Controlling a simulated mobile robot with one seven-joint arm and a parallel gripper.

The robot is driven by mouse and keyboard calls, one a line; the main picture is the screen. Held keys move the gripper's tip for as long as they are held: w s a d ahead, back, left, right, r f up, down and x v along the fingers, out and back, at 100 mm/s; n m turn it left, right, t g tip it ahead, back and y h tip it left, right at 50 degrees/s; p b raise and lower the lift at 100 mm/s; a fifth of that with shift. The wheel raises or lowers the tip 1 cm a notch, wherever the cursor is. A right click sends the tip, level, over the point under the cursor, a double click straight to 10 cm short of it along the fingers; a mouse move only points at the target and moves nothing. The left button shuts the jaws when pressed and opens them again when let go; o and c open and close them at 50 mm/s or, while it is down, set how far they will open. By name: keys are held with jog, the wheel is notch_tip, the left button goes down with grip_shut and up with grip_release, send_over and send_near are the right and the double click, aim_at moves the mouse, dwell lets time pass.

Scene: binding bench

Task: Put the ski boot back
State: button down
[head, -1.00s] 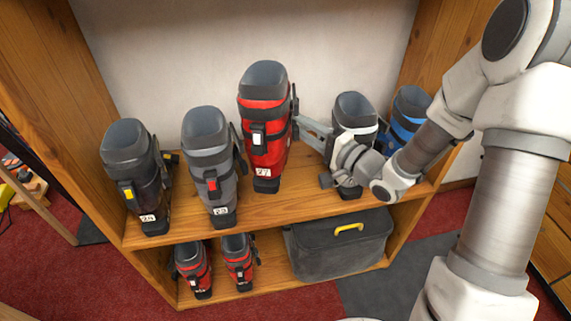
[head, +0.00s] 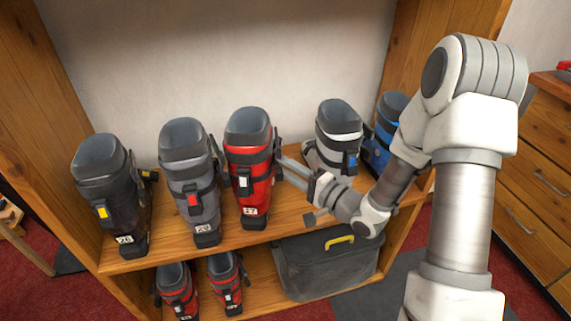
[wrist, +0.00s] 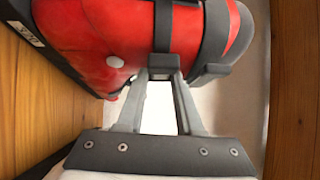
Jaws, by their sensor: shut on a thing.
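The red ski boot (head: 252,180) with a grey cuff and a white tag reading 27 or similar is upright at the upper shelf (head: 180,253), between a grey boot and a white-and-grey boot. I cannot tell whether its sole touches the shelf. My gripper (head: 280,165) reaches in from the right and is shut on the red boot at its buckle side. In the wrist view, the red boot (wrist: 100,35) fills the top, its sole toward the wood at left. The gripper fingers (wrist: 163,78) close on a dark part of it.
A black boot (head: 112,195) and the grey boot (head: 190,175) stand left. The white-and-grey boot (head: 338,128) and a blue boot (head: 388,125) stand right, partly behind my arm. Below are two small red boots (head: 177,288) and a grey box (head: 325,270) with a yellow handle.

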jog(key=c, duration=0.6)
grip_release()
jog(key=shift+s+a, duration=0.1)
